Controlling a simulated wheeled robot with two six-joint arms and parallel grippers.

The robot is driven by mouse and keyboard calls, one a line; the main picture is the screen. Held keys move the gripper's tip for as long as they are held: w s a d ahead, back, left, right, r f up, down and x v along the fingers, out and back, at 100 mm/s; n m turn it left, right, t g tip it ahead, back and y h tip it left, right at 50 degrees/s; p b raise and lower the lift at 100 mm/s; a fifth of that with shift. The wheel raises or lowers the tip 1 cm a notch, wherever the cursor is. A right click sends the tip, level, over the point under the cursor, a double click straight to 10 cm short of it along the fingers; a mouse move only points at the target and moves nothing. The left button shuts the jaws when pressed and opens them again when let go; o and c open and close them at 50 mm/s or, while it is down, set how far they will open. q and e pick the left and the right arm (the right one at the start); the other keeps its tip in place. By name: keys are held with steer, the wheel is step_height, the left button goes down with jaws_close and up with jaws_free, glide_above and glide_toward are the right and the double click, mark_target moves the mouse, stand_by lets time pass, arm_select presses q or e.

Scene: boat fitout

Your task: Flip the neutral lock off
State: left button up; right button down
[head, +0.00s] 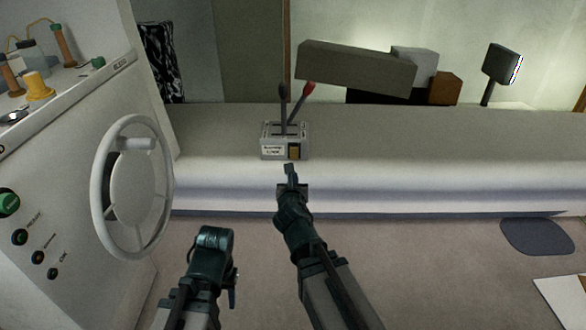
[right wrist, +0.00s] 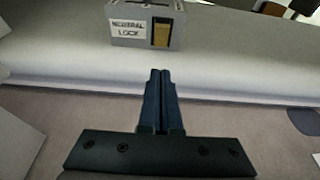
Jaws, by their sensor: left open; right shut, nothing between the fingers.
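The neutral lock box (head: 272,140) is a small grey box on the ledge, with a white label reading "NEUTRAL LOCK" and a yellow-brown switch (head: 294,152) on its front right. The box also shows in the right wrist view (right wrist: 180,38), with the switch (right wrist: 162,34) near the top. A dark lever (head: 283,100) and a red-knobbed lever (head: 305,92) rise from its top. My right gripper (head: 290,168) is shut and empty, just in front of and below the switch, with a gap seen in the wrist view (right wrist: 160,75). My left gripper (head: 216,236) is lower left, away from the box.
A white steering wheel (head: 133,188) stands on the slanted console at left, with knobs and buttons. The ledge (head: 400,135) is clear right of the box. A long grey block (head: 355,68) is behind it. A dark mat (head: 537,237) lies on the floor at right.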

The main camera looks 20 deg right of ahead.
steer(key=b, duration=0.3)
glide_toward(294, 152)
step_height(294, 152, down, 4)
steer(key=w, duration=0.2)
steer(key=shift+w+d+r+p, duration=0.55)
steer(key=shift+w+r+p, duration=0.2)
steer(key=shift+w+p, duration=0.2)
steer(key=shift+w+d+r+p, duration=0.2)
steer(key=shift+w+r+p, duration=0.15)
steer(key=shift+w, duration=0.35)
